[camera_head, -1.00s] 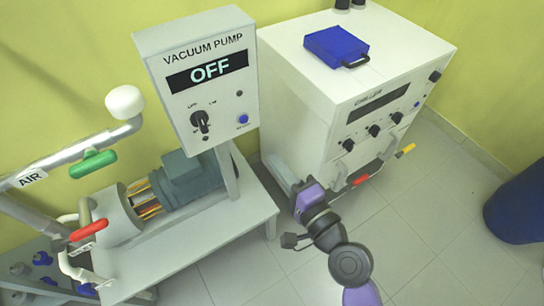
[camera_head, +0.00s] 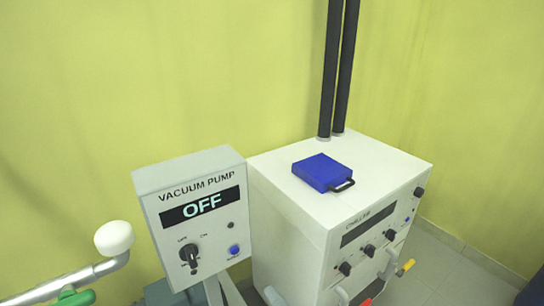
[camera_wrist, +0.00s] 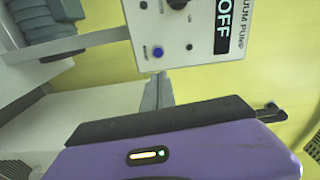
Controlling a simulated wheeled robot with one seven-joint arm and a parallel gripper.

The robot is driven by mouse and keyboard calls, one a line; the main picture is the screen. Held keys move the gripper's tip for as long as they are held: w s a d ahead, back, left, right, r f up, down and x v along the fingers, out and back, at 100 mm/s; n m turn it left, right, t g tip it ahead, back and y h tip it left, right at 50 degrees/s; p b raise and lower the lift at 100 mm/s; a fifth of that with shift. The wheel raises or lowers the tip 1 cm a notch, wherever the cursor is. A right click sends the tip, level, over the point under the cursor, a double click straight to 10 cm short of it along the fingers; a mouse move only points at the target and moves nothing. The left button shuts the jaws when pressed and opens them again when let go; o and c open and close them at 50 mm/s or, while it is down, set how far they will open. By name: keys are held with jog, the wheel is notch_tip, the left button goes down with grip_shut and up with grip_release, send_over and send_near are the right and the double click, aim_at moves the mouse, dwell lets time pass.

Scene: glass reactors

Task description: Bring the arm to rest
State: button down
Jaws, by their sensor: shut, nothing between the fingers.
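My gripper (camera_wrist: 158,92) shows in the wrist view as a purple body with a dark bar and grey fingers. The fingers are together and hold nothing. They point toward the vacuum pump's control box (camera_wrist: 180,30), which looks turned sideways in that view. I see no contact between them. In the head view most of my arm is out of the picture.
The vacuum pump box (camera_head: 205,225) reads OFF. The white chiller (camera_head: 290,220) stands to its right, with a blue case (camera_head: 322,172) on top and two black pipes (camera_head: 336,70) behind. A white-capped pipe (camera_head: 90,272) is at lower left.

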jog(key=s+d+n+t+h, duration=0.3)
jog(key=s+d+n+h, duration=0.3)
jog(key=s+d, duration=0.75)
jog(key=s+d+n+g+h, duration=0.1)
jog(key=s+d+n, duration=0.1)
jog(key=s, duration=0.8)
jog(key=s+d+n+g+h, duration=0.2)
jog(key=s+d, duration=0.2)
jog(key=s, duration=0.6)
jog(key=shift+r+n+h, duration=0.3)
jog(key=shift+r, duration=0.05)
